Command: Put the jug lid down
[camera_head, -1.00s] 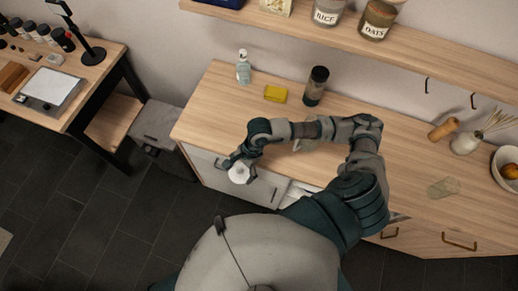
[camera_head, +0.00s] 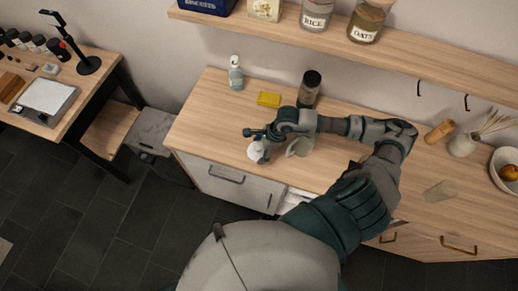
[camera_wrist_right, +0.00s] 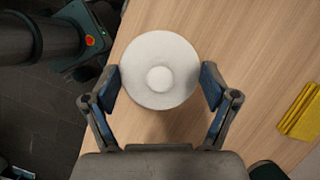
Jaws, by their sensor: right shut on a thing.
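The jug lid (camera_wrist_right: 160,68) is a round white disc with a small knob in its middle. In the right wrist view it sits between the two fingers of my right gripper (camera_wrist_right: 163,88), which is shut on it. In the head view the lid (camera_head: 256,153) shows small and white under my right gripper (camera_head: 262,148), over the front left part of the wooden counter (camera_head: 215,140). I cannot tell whether it touches the counter. My left gripper is not in view.
A pale object (camera_head: 300,147), partly hidden by my right arm, stands right of the gripper. Behind are a yellow sponge (camera_head: 269,99), a soap bottle (camera_head: 236,74) and a dark-capped jar (camera_head: 309,90). A translucent glass (camera_head: 440,190) stands to the right. The counter's left end is clear.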

